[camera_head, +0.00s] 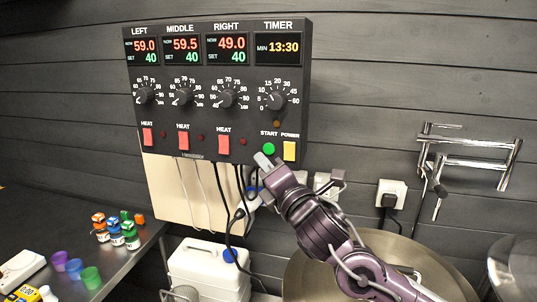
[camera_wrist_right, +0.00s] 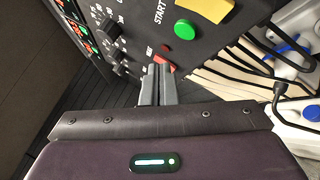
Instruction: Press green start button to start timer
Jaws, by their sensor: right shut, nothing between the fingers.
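The green start button (camera_head: 268,149) is on the lower right of the black control panel (camera_head: 190,100), under the label START. It also shows in the right wrist view (camera_wrist_right: 184,29). The timer display (camera_head: 277,47) reads 13:30. My right gripper (camera_head: 263,161) is shut and empty, with its tips just below and left of the green button in the head view. In the right wrist view the shut fingers (camera_wrist_right: 158,72) point at the panel, near a red heat switch (camera_wrist_right: 162,53). I cannot tell whether the tips touch the panel. My left gripper is not in view.
Red heat switches (camera_head: 183,140) line the panel's lower edge. Cables hang below the panel. A counter (camera_head: 60,215) with cups and small bottles is at left. A large metal lid (camera_head: 300,275) is below my right arm.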

